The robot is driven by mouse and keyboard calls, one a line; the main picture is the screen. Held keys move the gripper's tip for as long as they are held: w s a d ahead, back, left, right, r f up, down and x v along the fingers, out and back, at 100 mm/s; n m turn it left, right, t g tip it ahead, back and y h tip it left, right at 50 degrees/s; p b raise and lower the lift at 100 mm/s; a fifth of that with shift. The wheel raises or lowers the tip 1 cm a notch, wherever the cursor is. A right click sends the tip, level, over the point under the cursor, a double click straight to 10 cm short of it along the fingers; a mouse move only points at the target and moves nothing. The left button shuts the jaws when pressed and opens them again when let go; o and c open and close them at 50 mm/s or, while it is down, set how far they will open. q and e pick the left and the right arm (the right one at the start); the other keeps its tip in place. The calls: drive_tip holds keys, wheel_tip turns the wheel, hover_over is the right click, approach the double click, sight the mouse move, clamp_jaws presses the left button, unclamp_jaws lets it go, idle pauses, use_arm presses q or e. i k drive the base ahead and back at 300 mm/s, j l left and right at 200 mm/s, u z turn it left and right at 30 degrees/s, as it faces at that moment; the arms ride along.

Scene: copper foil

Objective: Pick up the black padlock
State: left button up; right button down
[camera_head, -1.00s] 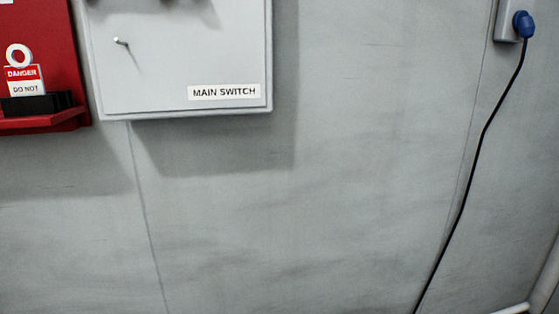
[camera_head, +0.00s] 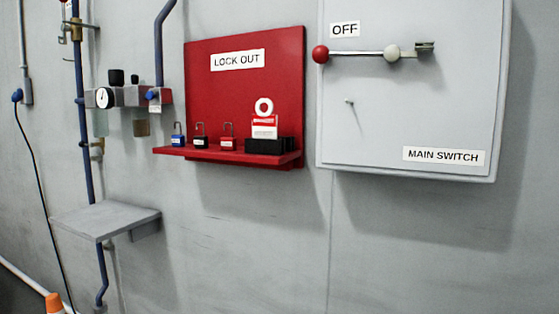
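The black padlock (camera_head: 200,138) stands upright on the ledge of the red lock out board (camera_head: 250,90), its shackle pointing up. It sits between a blue padlock (camera_head: 178,137) on its left and a red padlock (camera_head: 228,139) on its right. Neither of my grippers shows in the head view.
A black holder (camera_head: 270,146) with danger tags (camera_head: 265,122) stands on the ledge's right end. The main switch box (camera_head: 400,120) juts out at right, its lever (camera_head: 365,54) beside an OFF label. A gauge with pipes (camera_head: 104,97) and a grey shelf (camera_head: 110,218) are at left.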

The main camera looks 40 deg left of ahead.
sight(199, 142)
drive_tip(key=u, duration=1.6)
drive_tip(key=j+u, duration=0.15)
drive_tip(key=i+j, duration=0.05)
drive_tip(key=j, duration=0.05)
